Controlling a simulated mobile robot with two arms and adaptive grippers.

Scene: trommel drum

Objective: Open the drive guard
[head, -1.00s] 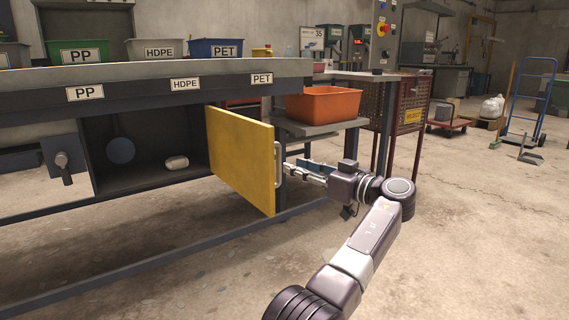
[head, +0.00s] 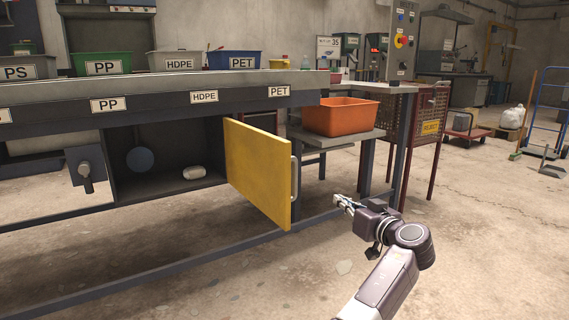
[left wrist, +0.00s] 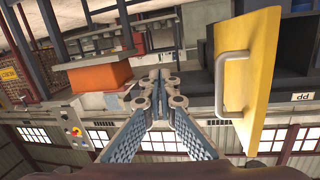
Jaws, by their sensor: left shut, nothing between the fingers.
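The drive guard is a yellow hinged panel (head: 258,172) under the bench, swung outward from the dark housing. Its light handle (head: 294,177) is on its free right edge. The housing behind it is exposed, with a round blue-grey disc (head: 140,159) and a whitish rounded object (head: 194,172) inside. My left gripper (head: 343,202) is shut and empty, to the right of the handle and apart from it. In the left wrist view the closed fingers (left wrist: 160,88) show beside the yellow panel (left wrist: 262,75) and its handle (left wrist: 220,82). My right gripper is not in view.
An orange bin (head: 340,116) sits on a low shelf right of the guard. The bench (head: 150,113) carries labelled tubs. A red mesh reject cage (head: 428,115) stands behind my gripper. The floor to the right is mostly clear.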

